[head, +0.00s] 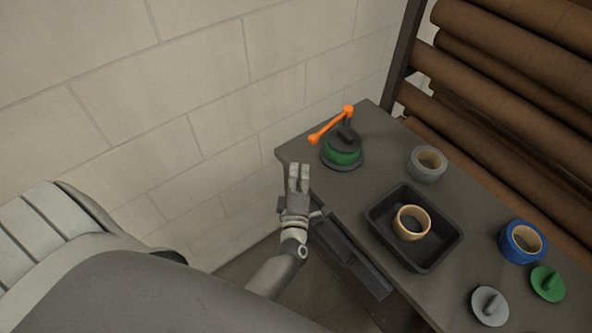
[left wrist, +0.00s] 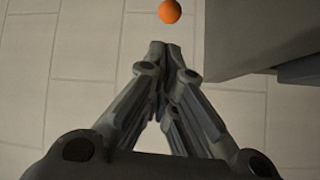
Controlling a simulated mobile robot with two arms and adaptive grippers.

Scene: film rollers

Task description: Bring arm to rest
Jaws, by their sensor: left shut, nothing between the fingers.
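My left gripper (head: 298,178) is in front of the table's left edge in the head view, its fingers pointing away from me. In the left wrist view its fingertips (left wrist: 165,48) meet, with nothing between them. The arm comes in from the lower left. My right gripper is not in either view.
The dark table (head: 392,150) bears a green roller device (head: 342,152) with an orange handle (head: 331,124), a grey roll (head: 427,164), a black tray (head: 382,236) holding a tan roll (head: 412,222), a blue roll (head: 521,242), and grey (head: 490,306) and green (head: 547,283) knobbed discs. A block wall (head: 170,90) stands left.

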